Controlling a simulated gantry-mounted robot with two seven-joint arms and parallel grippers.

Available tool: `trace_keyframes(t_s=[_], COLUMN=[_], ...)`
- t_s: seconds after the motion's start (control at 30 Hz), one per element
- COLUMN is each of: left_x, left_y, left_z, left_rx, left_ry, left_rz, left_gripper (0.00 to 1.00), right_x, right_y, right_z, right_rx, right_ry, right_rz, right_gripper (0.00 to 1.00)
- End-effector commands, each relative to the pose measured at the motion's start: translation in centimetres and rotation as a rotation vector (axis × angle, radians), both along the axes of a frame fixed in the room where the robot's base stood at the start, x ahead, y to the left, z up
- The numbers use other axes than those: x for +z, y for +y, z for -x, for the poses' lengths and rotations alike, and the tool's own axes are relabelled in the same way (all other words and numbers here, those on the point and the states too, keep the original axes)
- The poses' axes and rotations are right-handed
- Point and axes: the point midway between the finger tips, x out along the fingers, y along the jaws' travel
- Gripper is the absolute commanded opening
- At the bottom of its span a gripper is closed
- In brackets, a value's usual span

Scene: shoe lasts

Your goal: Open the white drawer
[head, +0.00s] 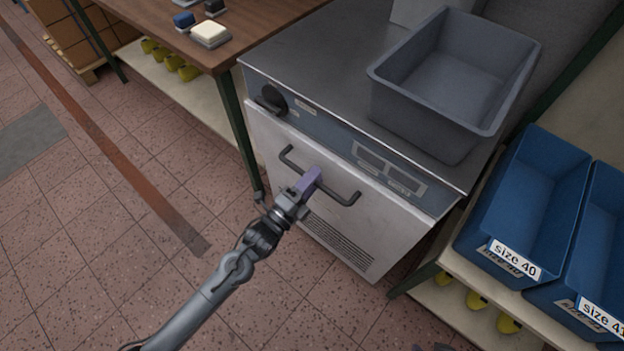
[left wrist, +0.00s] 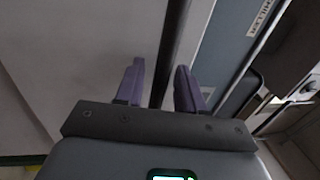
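The white drawer (head: 340,220) is the pale front of a grey-topped cabinet, and it looks closed. A dark bar handle (head: 322,178) runs across its upper part. My left gripper (head: 311,178) is at the middle of the handle, its purple fingers against or around the bar. In the left wrist view, the two purple fingers (left wrist: 158,88) stand apart, with the dark handle bar (left wrist: 172,45) passing between them, nearer the right finger. The fingers do not look closed on it. My right gripper does not show clearly.
A grey bin (head: 455,80) stands on the cabinet top. A dark knob (head: 270,99) is on the panel above the drawer. Blue bins (head: 530,200) sit on the right shelf. A wooden table (head: 240,45) stands left. Tiled floor before the drawer is free except for my arm.

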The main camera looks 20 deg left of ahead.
Motion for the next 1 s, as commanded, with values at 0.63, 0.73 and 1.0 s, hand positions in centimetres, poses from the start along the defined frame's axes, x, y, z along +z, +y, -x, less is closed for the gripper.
trace_keyframes(t_s=[0.63,0.73,1.0], left_x=[0.0,0.0,0.2], left_y=[0.0,0.0,0.9], left_z=[0.0,0.0,0.5], left_rx=[0.000,-0.001,-0.013], left_ry=[0.000,0.000,0.000], left_rz=[0.000,0.000,-0.004], left_gripper=[0.00,0.00,0.00], right_x=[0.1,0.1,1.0], right_y=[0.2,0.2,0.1], right_z=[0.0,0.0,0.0], right_rx=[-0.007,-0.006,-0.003], right_ry=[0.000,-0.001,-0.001], right_rz=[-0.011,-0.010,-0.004], right_gripper=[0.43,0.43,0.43])
